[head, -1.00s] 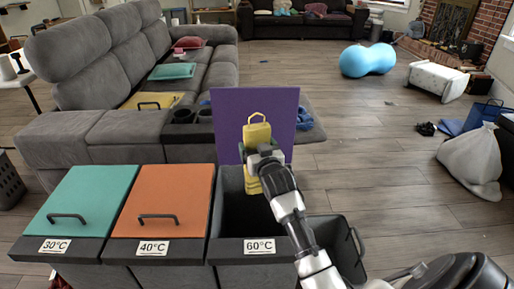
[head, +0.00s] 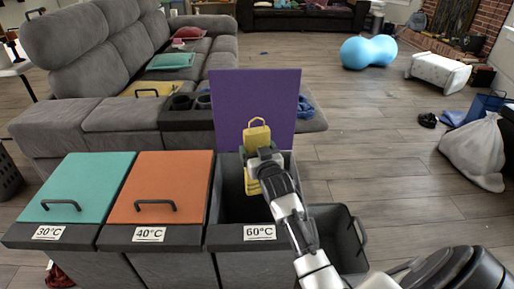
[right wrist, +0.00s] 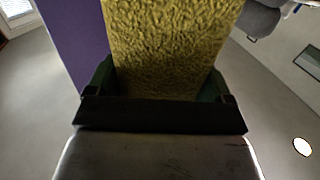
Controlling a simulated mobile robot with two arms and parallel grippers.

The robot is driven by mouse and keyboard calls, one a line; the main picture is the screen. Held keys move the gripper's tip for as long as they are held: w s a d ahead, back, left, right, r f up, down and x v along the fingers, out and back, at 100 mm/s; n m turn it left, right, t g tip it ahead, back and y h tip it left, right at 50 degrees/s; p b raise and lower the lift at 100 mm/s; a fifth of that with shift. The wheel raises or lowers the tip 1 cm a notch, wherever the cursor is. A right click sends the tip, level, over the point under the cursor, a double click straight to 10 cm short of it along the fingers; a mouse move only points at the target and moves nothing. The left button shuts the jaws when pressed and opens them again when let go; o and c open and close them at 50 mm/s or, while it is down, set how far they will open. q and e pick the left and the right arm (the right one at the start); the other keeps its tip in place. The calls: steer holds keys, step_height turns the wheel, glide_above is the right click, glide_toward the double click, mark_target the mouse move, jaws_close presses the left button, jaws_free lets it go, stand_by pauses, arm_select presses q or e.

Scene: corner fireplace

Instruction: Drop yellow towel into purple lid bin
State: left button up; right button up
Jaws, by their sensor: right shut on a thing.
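The yellow towel (head: 257,137) is folded, with a loop at its top, and hangs above the open bin in the head view. My right gripper (head: 262,160) is shut on it. In the right wrist view the textured towel (right wrist: 160,45) fills the space between the fingers. The purple lid (head: 228,100) stands upright behind the towel, and its bin (head: 232,208), labelled 60°C, is open with a dark inside. The purple lid also shows at the left of the right wrist view (right wrist: 72,40). My left gripper is not in view.
Bins with a closed teal lid (head: 90,180) and a closed orange lid (head: 165,180) stand to the left. A grey open container (head: 335,225) is at the right. A grey sofa (head: 110,60) is behind. Open floor lies to the right.

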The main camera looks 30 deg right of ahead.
steer(key=o, duration=0.9)
arm_select(q)
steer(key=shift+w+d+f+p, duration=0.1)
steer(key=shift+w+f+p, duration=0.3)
steer(key=shift+p, duration=0.75)
arm_select(e)
steer(key=v, duration=1.1)
